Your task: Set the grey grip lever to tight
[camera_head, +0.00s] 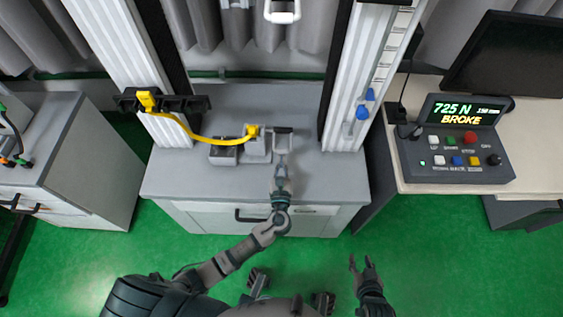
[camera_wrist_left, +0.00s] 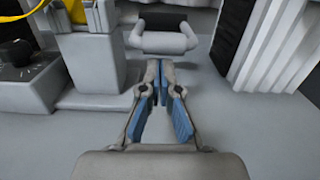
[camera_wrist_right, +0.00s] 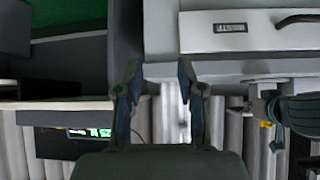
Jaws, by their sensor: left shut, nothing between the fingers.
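The grey grip lever (camera_head: 283,151) is a U-shaped frame with a dark bar across its far end, on the bench to the right of the small grey fixture (camera_head: 257,150). In the left wrist view the lever (camera_wrist_left: 158,43) stands just ahead of my fingertips. My left gripper (camera_head: 281,163) is shut and empty at the near side of the lever; I cannot tell whether it touches. Its closed fingers show in the left wrist view (camera_wrist_left: 161,77). My right gripper (camera_head: 364,263) is open and empty, low in front of the bench and away from the lever.
A yellow strap (camera_head: 205,139) runs from the left bracket to the fixture. White columns (camera_head: 345,100) flank the bench (camera_head: 185,180). A control box (camera_head: 455,165) at right reads 725 N and BROKE. Blue knobs (camera_head: 362,112) sit on the right column.

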